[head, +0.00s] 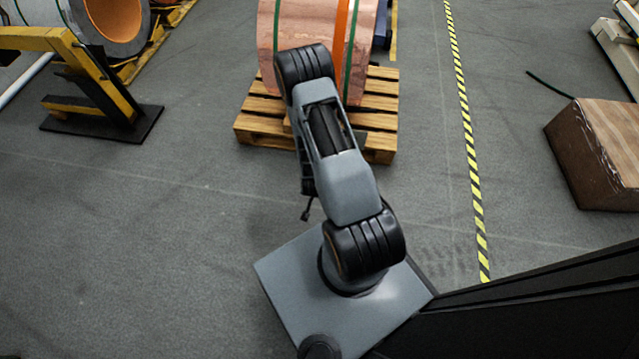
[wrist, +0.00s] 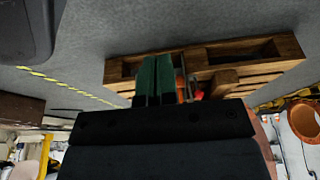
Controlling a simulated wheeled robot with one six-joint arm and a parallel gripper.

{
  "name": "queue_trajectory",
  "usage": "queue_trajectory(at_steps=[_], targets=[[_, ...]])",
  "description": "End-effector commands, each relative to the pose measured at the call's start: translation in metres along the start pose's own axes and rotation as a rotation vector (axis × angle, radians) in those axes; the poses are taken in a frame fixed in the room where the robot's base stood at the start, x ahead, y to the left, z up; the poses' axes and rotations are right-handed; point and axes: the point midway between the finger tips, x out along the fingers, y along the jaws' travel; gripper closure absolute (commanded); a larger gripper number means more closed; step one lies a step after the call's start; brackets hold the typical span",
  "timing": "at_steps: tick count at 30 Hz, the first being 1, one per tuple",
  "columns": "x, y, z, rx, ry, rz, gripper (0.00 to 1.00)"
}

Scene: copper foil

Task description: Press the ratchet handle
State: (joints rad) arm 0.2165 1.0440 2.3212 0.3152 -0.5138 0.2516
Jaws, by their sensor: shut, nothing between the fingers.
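In the head view a copper foil roll (head: 283,35) stands on a wooden pallet (head: 255,118), wrapped with an orange strap (head: 344,35) and green straps. No ratchet handle can be made out there; my arm covers part of the roll and my gripper is hidden. In the wrist view, which looks upside down, my gripper (wrist: 155,62) shows green fingers held together with nothing between them. The pallet (wrist: 240,55) lies beyond.
A brown wrapped box (head: 595,150) stands at the right, past a yellow-black floor line (head: 467,120). A yellow stand (head: 90,75) on a black base and an orange-cored roll (head: 110,20) are at upper left. The grey floor left of my base is clear.

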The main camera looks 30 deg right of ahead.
Motion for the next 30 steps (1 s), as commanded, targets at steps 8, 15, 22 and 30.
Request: queue_trajectory(at_steps=[8,15,22,30], targets=[[-0.028,-0.001,0.021,-0.001,0.001,-0.001,1.0],[-0.033,-0.001,0.026,0.0,0.002,-0.001,1.0],[-0.033,-0.001,0.027,0.0,0.002,-0.001,1.0],[-0.033,-0.001,0.026,-0.001,0.002,-0.001,1.0]])
